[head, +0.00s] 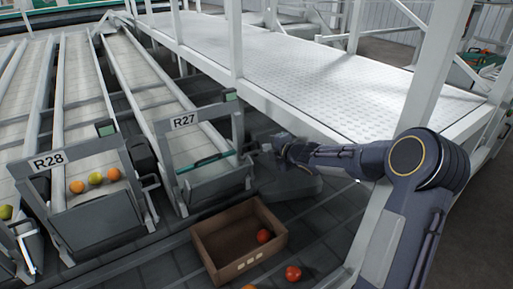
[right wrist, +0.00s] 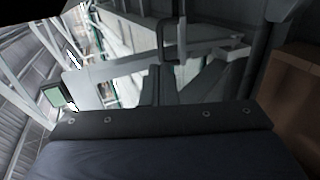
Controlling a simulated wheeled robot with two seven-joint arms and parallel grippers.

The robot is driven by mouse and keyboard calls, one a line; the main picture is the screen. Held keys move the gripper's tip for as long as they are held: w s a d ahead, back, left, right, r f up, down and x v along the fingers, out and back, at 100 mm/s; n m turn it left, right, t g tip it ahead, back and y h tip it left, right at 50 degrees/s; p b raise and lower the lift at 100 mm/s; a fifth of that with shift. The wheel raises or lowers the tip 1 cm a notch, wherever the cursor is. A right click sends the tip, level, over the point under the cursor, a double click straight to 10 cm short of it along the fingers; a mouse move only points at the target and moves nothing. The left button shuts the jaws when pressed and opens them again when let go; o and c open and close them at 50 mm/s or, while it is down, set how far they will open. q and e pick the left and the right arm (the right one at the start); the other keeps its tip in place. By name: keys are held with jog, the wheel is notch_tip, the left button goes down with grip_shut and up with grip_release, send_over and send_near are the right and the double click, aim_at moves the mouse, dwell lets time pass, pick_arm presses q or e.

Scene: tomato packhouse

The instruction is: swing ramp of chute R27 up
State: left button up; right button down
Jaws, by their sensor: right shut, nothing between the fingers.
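Chute R27 (head: 184,121) stands left of centre in the head view, with a grey frame and its label on the top bar. Its grey ramp (head: 216,184) is at the lower end, below a glassy strip; I cannot tell the ramp's exact angle. A handle bar is on the frame's right side. My right gripper (head: 262,148) is beside that right side, shut and empty. In the right wrist view the gripper fingers (right wrist: 188,84) point toward a grey bar (right wrist: 205,52); I cannot tell whether they touch it. My left gripper is not in view.
Chute R28 (head: 48,161) stands to the left with several tomatoes at its end. An open brown box (head: 209,254) with a red tomato (head: 264,236) is on the floor in front. Another tomato (head: 293,273) lies outside it. A white walkway (head: 300,75) with posts runs behind my right arm.

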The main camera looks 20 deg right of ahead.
aim_at(251, 144)
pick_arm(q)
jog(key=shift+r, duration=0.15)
pick_arm(e)
jog(key=x, duration=0.8)
jog(key=shift+w+a+f, duration=0.1)
jog(key=shift+w, duration=0.25)
